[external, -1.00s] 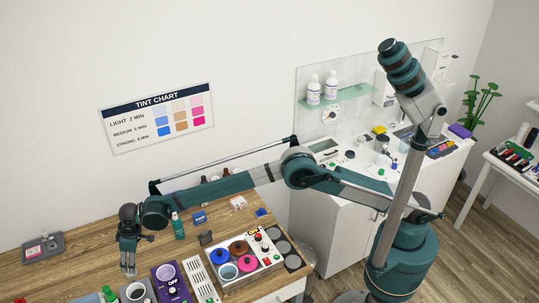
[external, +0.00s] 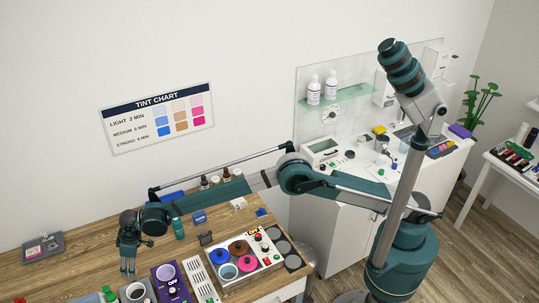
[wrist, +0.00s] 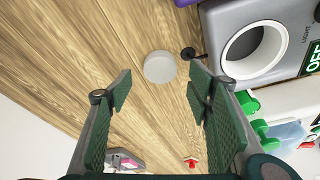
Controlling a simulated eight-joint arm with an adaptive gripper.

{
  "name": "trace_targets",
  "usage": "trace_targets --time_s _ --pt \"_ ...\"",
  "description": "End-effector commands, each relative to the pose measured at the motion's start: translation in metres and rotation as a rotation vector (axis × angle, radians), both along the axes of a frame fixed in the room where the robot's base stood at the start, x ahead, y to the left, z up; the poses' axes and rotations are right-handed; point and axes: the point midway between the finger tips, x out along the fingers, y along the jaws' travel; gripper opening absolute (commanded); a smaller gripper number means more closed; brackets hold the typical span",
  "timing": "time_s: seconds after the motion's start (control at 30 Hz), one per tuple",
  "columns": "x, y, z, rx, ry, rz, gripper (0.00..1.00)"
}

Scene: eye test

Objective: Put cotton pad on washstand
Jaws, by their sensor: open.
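The cotton pad, seen as a small white round disc (wrist: 160,67), lies flat on the wooden table in the wrist view. My gripper (wrist: 160,92) is open, with its green padded fingers on either side of the line to the disc. The disc shows just beyond the fingertips, with nothing between them. In the external view my gripper (external: 128,268) points down over the left part of the table; I cannot make out the disc there. The washstand appears to be the white cabinet (external: 335,220) with a cluttered top, right of the table by the wall.
A grey device with a round white opening (wrist: 255,48) stands right of the disc, and a thin black-headed item (wrist: 188,53) is close beside it. Green-capped bottles (wrist: 262,130) lie near the right finger. A pot tray (external: 268,268) stands on the table's right. Bare wood (wrist: 60,60) extends left.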

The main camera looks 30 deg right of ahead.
Motion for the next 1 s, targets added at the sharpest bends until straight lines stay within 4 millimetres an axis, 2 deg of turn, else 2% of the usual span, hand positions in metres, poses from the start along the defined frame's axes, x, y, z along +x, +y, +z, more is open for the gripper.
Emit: trace_targets --time_s 0.2,0.4,1.0 --pt "0.003 0.006 -0.023 0.0 0.0 0.0 0.51" --pt "0.004 0.009 -0.036 0.0 0.0 0.0 0.51" --pt "0.005 0.009 -0.038 0.0 0.0 0.0 0.51"
